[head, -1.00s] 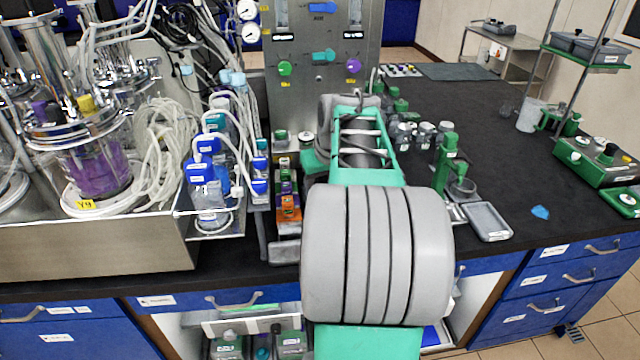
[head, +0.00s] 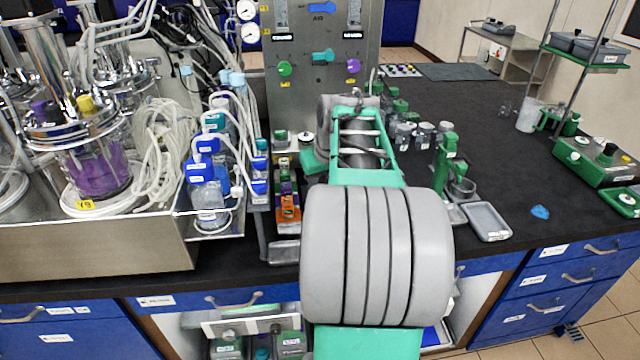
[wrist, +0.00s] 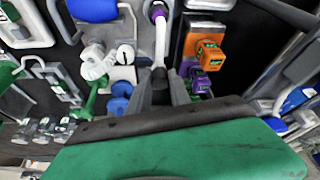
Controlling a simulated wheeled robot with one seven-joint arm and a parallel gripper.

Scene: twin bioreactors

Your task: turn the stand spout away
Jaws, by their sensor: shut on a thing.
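In the wrist view, a pale, thin spout (wrist: 161,42) runs from a purple-tipped end down to my gripper (wrist: 160,84). The dark fingers are close together around its near end and look shut on it. The exact contact is partly hidden by the fingers. In the head view, my own arm covers the gripper and the spout.
Blue knobs (wrist: 120,98) and white fittings lie just left of the fingers in the wrist view. Orange (wrist: 208,55) and purple blocks lie close on the right. In the head view, a grey valve panel (head: 325,85) rises behind my arm. The bench (head: 520,150) has free room at right.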

